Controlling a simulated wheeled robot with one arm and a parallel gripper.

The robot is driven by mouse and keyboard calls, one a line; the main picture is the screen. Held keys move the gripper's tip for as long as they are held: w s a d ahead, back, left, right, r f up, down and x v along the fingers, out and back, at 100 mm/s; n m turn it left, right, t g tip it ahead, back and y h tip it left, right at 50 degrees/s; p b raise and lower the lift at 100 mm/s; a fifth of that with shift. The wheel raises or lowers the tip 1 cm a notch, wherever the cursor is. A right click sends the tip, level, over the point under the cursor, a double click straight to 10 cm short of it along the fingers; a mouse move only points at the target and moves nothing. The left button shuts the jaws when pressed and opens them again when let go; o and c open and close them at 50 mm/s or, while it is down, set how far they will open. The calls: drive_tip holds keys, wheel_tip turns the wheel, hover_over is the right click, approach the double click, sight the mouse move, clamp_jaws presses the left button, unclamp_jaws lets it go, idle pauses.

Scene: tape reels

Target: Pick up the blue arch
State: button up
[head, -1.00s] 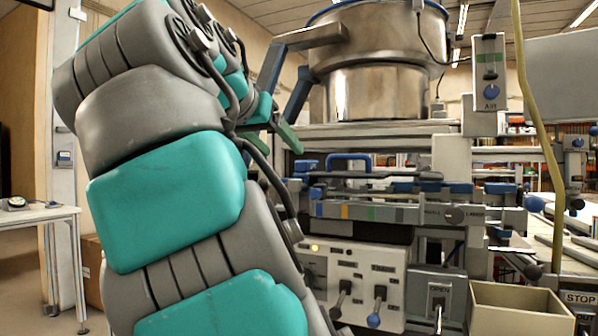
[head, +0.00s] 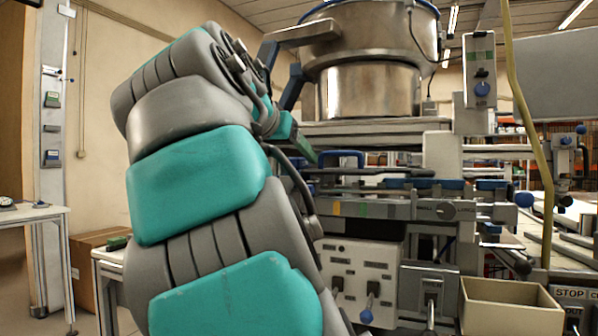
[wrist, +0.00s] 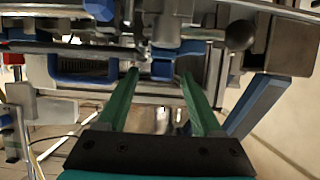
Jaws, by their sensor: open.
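The blue arch (head: 343,153) stands on the machine's upper ledge in the head view, to the right of my gripper's fingertips. My gripper (head: 305,148) is partly hidden there behind my teal and grey arm. In the wrist view my gripper (wrist: 159,74) has its two green fingers apart. A small blue block (wrist: 164,70) shows beyond and between the fingertips, with no contact that I can make out. A wider blue U-shaped piece (wrist: 84,81) lies left of the fingers. I cannot tell for certain which of these is the arch.
A large steel bowl (head: 368,90) stands above the ledge. A slanted blue strut (wrist: 262,98) is close to the right finger. A control panel (head: 350,275) with levers and a beige open bin (head: 510,305) are below. A white table (head: 30,212) stands at left.

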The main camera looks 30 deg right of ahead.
drive_tip(key=shift+x, duration=0.85)
clamp_jaws()
